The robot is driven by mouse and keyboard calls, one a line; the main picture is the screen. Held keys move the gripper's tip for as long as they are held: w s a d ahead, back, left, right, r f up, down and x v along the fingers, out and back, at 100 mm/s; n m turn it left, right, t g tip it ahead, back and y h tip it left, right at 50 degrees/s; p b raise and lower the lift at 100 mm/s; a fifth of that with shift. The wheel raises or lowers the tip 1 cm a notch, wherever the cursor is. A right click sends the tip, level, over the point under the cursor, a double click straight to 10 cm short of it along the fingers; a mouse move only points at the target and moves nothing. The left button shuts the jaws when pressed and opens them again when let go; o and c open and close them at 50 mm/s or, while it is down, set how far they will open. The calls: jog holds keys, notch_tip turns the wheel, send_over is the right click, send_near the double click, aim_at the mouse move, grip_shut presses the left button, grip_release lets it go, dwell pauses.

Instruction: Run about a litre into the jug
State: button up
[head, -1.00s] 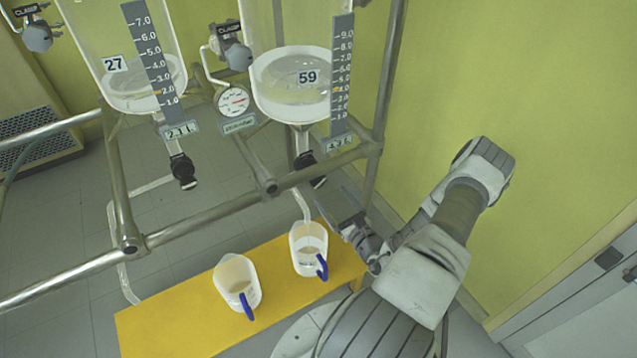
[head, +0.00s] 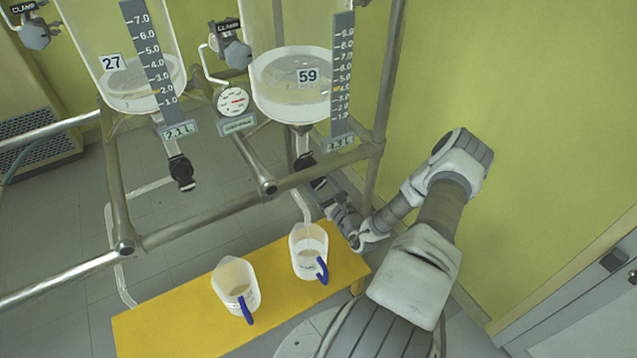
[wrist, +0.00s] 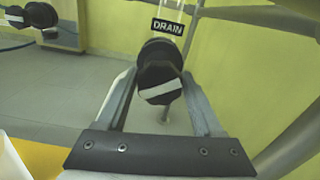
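Reactor 59 (head: 290,88) is a glass vessel with clear liquid low in it; its plate (head: 338,143) seems to read 4.3 L. Its black drain knob (wrist: 160,80), with a white stripe lying nearly level, sits under the DRAIN label in the wrist view. My gripper (wrist: 160,92) is open, with one finger on each side of the knob and small gaps showing. In the head view my gripper (head: 322,186) is partly hidden behind the frame rail. A white jug with a blue handle (head: 308,242) stands beneath reactor 59's bent outlet tube (head: 303,206); its contents are unclear.
A second white jug (head: 235,280) stands to the left on the yellow bench (head: 165,328). Reactor 27 (head: 140,85), marked 2.1 L, has its own black valve (head: 181,172). Metal frame rails (head: 215,212) cross in front. A green wall is at the right.

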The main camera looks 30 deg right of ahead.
jog(key=c, duration=0.9)
jog(key=shift+m, duration=0.4)
jog(key=m+p, duration=0.1)
jog(key=m, duration=0.2)
jog(key=shift+m+p, duration=0.45)
jog(key=shift+m, duration=0.55)
jog(key=o, duration=1.4)
